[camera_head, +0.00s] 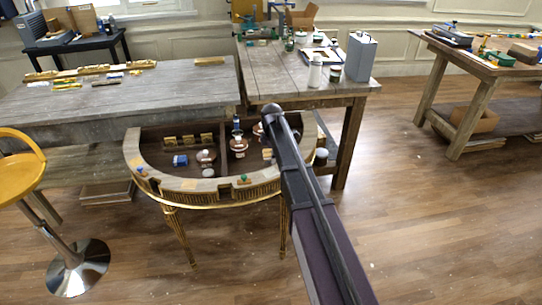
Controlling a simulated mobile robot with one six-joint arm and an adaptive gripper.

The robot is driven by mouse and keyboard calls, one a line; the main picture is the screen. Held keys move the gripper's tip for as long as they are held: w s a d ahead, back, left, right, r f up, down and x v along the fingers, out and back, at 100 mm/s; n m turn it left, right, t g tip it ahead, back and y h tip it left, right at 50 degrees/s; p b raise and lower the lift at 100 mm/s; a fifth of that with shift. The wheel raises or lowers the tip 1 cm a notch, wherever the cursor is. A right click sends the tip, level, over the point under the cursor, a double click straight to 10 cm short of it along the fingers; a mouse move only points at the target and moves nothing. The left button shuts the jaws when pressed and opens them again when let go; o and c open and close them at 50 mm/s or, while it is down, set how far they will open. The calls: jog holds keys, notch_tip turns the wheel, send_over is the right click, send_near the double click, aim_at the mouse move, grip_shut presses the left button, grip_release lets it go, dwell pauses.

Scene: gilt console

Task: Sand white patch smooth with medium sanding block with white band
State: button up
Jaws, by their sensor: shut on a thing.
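The half-round gilt console (215,192) stands in front of the grey workbench, with a pale curved rim around a dark sunken inside. A small whitish area (190,184) shows on the front rim, but I cannot tell for sure that it is the white patch. I cannot make out a sanding block with a white band. My arm (312,205) reaches from the lower right over the console's right side, up to a dark joint. My gripper is not visible and the arm hides part of the console's right side.
Inside the console are a blue block (180,160), small round stands (206,156) and a dark bottle (237,127). A green-topped piece (244,179) sits on the rim. A yellow stool (20,160) stands left. A grey can (360,57) stands on the rear bench. Right floor is clear.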

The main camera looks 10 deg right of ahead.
aim_at(269, 173)
jog(key=shift+f+b, duration=3.7)
jog(key=shift+f, duration=0.1)
jog(key=shift+s+a+r, duration=0.2)
jog(key=shift+s+a, duration=0.05)
jog(key=shift+a, duration=0.25)
jog(key=shift+w+d+f, duration=0.1)
jog(key=shift+w+d, duration=0.2)
jog(key=shift+d, duration=0.15)
jog(key=shift+s+a, duration=0.3)
jog(key=shift+a, duration=0.15)
jog(key=shift+w+d, duration=0.25)
jog(key=shift+d, duration=0.2)
jog(key=shift+s+a, duration=0.25)
jog(key=shift+a, duration=0.25)
notch_tip(269, 173, up, 7)
jog(key=p, duration=0.7)
jog(key=shift+a+r, duration=0.1)
jog(key=shift+r, duration=0.1)
jog(key=shift+r+p, duration=0.1)
jog(key=shift+p, duration=0.25)
jog(key=shift+w+d, duration=0.1)
jog(key=shift+d, duration=0.1)
